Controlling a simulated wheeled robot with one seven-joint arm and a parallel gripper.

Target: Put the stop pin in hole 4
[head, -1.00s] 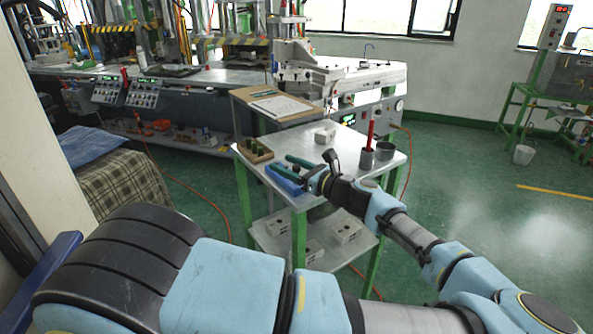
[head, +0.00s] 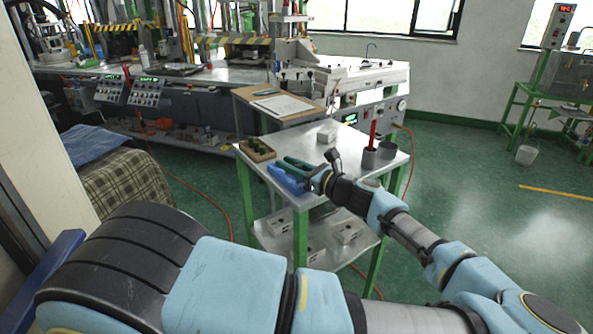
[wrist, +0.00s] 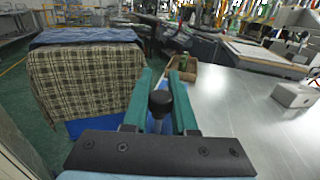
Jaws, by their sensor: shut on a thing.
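My gripper (head: 291,165) is over the work table's left front part, beside and partly above a blue block (head: 284,180). In the wrist view, its green fingers (wrist: 160,90) are closed around a stop pin with a black knob (wrist: 160,102). The knob shows between the fingers; the pin's lower part is mostly hidden. Some blue of the block (wrist: 168,84) shows behind the fingers. I cannot make out hole 4 or any hole numbers.
A wooden box (head: 268,157) with green pieces stands just beyond the block.

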